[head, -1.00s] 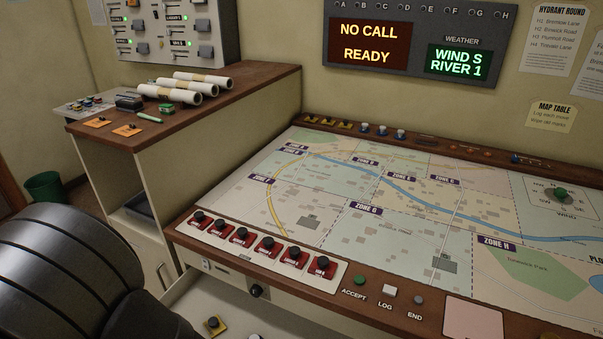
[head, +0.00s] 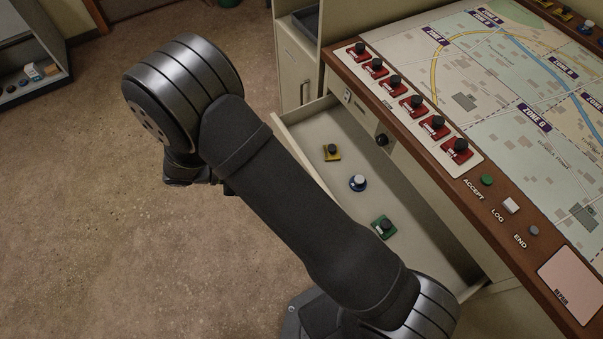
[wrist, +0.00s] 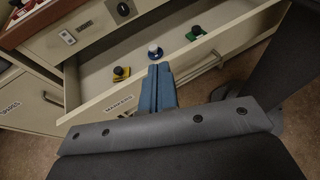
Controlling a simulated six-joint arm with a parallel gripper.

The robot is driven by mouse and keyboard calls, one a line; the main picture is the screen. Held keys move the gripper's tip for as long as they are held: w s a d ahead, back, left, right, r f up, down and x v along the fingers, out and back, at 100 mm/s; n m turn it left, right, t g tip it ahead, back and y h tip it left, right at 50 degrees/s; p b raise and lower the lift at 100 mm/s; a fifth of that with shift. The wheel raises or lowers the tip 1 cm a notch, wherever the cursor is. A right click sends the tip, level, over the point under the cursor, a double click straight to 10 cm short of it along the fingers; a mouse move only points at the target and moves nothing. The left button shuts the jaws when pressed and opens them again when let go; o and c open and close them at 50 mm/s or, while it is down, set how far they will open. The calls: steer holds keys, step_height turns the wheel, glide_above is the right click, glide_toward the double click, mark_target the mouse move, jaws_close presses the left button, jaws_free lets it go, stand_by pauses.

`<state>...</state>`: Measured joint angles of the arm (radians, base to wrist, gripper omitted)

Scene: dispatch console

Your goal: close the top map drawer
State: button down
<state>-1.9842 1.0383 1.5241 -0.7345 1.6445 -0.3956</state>
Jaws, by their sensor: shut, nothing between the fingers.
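The open drawer (head: 305,118) under the map table is pulled well out; it also shows in the wrist view (wrist: 88,110), where its cream front reads MARKERS. A bar handle (wrist: 206,68) is on that front. Inside are a yellow-based piece (head: 332,152), a blue-based piece (head: 358,183) and a green-based piece (head: 383,227), all with knobs. My gripper (wrist: 159,70) is shut and empty, its blue fingers pointing at the drawer front and overlapping its upper edge in the wrist view. I cannot tell whether they touch. In the head view my arm hides the fingertips and part of the drawer front.
The map table edge (head: 500,240) with red-based knobs overhangs the drawer. A panel with a dark knob (head: 382,140) is just above the drawer. A cabinet (head: 294,75) stands to the left. The floor (head: 80,220) in front is clear; a grey shelf (head: 28,60) is far left.

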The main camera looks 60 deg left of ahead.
step_height(320, 180, down, 15)
steer(key=s+a+n+t+y, duration=0.2)
steer(key=s+n+t+y, duration=0.1)
steer(key=n+t+y, duration=0.15)
steer(key=w, duration=1.4)
steer(key=shift+w, duration=0.15)
steer(key=shift+w+t+y, duration=0.1)
steer(key=shift+t+y, duration=0.15)
steer(key=w, duration=2)
steer(key=shift+w+a, duration=0.1)
steer(key=shift+w, duration=0.25)
steer(key=shift+s, duration=0.1)
